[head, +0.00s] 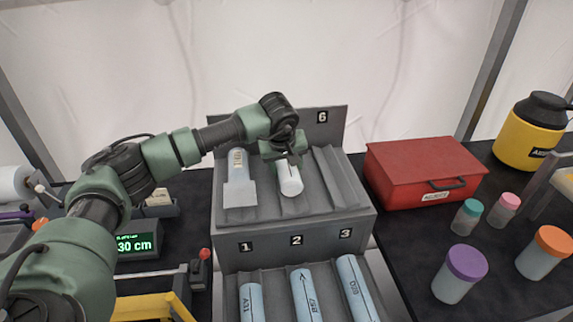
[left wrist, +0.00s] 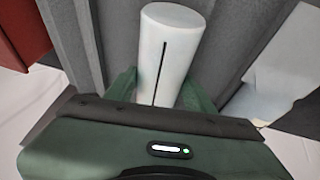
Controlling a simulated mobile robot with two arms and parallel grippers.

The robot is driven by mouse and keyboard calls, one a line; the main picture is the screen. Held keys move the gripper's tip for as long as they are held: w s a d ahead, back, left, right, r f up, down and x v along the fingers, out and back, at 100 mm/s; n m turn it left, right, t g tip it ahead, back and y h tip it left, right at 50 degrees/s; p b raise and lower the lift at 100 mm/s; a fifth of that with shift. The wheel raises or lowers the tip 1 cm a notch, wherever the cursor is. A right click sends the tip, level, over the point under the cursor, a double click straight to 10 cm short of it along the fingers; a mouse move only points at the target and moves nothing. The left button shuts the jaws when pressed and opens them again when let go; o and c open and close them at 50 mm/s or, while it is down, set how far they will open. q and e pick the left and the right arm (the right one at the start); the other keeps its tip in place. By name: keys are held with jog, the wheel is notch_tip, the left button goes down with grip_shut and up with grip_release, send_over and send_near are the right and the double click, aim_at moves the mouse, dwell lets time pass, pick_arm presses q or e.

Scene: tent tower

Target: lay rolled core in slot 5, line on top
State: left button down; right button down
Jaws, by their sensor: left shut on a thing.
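The white core (head: 290,180) is in the middle channel of the rack's upper tier, or just above it; I cannot tell if it touches the bottom. My left gripper (head: 287,154) is shut on its far part. In the left wrist view the core (left wrist: 172,45) sits between the green fingers (left wrist: 160,90), and a dark line runs along the side facing the camera. The rack (head: 350,185) shows a 6 label behind its upper right channel. The labels behind the left and middle channels are hidden by my arm. My right gripper is out of view.
A pale blue core (head: 237,162) with a pale sheet (head: 240,194) at its near end lies in the upper left channel. Marked blue cores (head: 305,292) fill lower slots 1, 2 and 3. The upper right channel is empty. A red box (head: 425,165) stands right of the rack.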

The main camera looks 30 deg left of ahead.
pick_arm(q)
jog(key=shift+f, duration=0.15)
dwell(0.8)
jog(key=shift+c, duration=2.3)
grip_release()
jog(key=shift+f, duration=0.1)
jog(key=shift+b, duration=0.3)
jog(key=shift+s+r, duration=0.15)
jog(key=shift+r, duration=0.3)
jog(key=b+v, duration=0.2)
jog(key=v, duration=0.5)
jog(key=shift+d, duration=0.1)
